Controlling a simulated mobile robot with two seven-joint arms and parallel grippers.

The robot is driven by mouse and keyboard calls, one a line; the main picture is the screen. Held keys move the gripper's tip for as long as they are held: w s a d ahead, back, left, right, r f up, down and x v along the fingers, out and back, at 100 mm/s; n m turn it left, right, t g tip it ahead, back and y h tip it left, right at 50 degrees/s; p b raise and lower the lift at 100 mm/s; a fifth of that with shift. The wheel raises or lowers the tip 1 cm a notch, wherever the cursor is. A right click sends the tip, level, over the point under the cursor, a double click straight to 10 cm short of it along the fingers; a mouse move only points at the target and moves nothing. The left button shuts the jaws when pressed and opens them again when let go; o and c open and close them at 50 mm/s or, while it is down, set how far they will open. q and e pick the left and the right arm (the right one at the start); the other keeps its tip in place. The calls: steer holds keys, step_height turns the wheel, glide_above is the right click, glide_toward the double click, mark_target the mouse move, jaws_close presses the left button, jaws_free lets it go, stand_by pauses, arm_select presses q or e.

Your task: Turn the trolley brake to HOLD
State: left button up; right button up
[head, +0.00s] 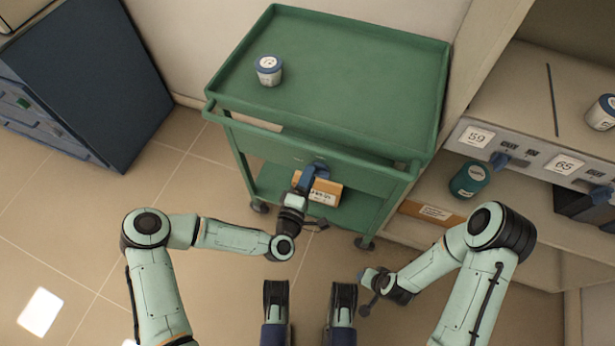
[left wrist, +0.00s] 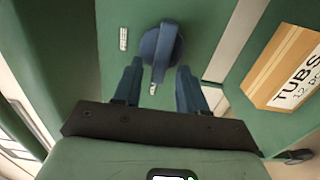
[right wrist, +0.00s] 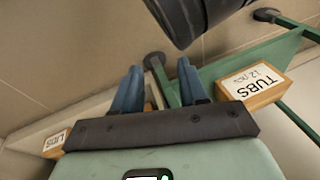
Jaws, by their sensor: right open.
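The green trolley (head: 340,70) stands in front of me. Its brake is a dark blue round knob (left wrist: 166,50) with a bar handle on the green front panel, seen in the left wrist view. The bar points down in that view. A small pale plate (left wrist: 123,38) sits left of the knob and another (left wrist: 153,88) below it; their words are too small to read. My left gripper (left wrist: 160,75) is open, its fingers on either side of the bar, with gaps showing. In the head view my left gripper (head: 313,173) hides the knob. My right gripper (right wrist: 160,75) is open and empty.
A dark blue cabinet (head: 85,80) is at left.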

arm_select(q)
steer(key=p+v, duration=0.2)
steer(key=v, duration=1.1)
steer(key=shift+s, duration=0.15)
arm_select(e)
steer(key=r, duration=0.1)
steer(key=s+a, duration=0.1)
steer(key=r, duration=0.1)
steer(key=shift+s+a+r+y, duration=0.25)
steer(key=shift+s+r+y, duration=0.05)
steer(key=shift+r, duration=0.05)
arm_select(q)
steer(key=shift+a, duration=0.1)
